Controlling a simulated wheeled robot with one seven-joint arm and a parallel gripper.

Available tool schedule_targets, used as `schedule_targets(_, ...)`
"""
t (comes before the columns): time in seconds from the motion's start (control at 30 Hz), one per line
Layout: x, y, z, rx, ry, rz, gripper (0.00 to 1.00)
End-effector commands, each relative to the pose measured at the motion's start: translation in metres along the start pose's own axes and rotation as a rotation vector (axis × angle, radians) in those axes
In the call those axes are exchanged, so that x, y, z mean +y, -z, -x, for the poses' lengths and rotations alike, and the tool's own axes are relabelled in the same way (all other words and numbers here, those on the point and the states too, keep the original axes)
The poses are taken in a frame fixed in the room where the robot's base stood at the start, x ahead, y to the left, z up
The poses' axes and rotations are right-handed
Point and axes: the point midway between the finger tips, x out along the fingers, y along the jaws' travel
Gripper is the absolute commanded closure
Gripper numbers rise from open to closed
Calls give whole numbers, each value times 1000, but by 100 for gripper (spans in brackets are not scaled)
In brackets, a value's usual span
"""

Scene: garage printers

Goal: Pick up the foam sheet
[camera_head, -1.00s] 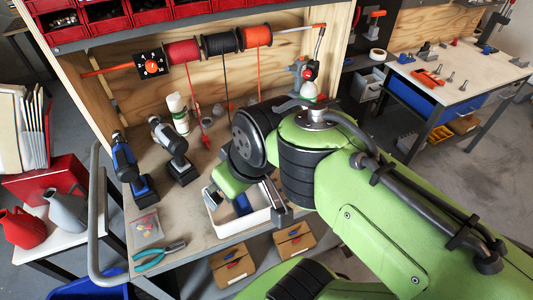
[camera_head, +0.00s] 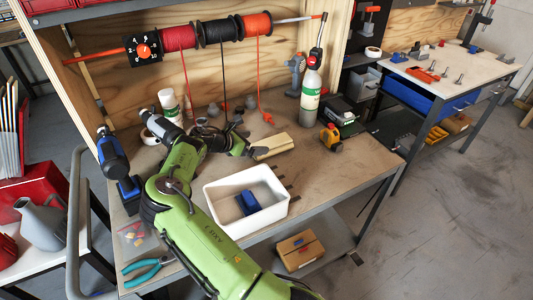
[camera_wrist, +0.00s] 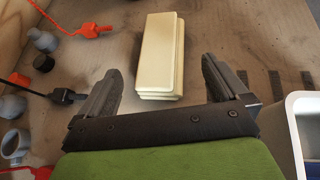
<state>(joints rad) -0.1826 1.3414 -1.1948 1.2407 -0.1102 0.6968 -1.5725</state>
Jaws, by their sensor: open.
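The foam sheet (camera_head: 272,146) looks like a pale cream, layered rectangular stack lying flat on the wooden workbench (camera_head: 345,165). In the wrist view the foam sheet (camera_wrist: 160,50) lies beyond my fingertips, its near end roughly centred between them. My gripper (camera_head: 252,143) is open and empty, low over the bench at the left end of the foam. In the wrist view my gripper (camera_wrist: 163,78) shows both fingers spread apart, wider than the foam. I cannot tell whether the fingertips touch the bench.
A white bin (camera_head: 221,212) holding a blue item stands in front of the foam. Behind are hanging cables with an orange plug (camera_wrist: 92,30) and grey fittings (camera_wrist: 14,143). Bench space further right is clear.

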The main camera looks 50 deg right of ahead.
Motion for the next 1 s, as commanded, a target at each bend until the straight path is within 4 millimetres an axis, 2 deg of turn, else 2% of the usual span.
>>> schedule_targets(0.17, 2, 1, -17, -17, -4, 28, 0)
schedule_targets(0.5, 3, 3, -74, -13, -4, 26, 0)
schedule_targets(0.73, 4, 2, -76, -12, -4, 25, 0)
schedule_targets(0.77, 3, 2, -76, -12, -4, 25, 2)
schedule_targets(1.0, 3, 2, -76, -12, -3, 24, 38)
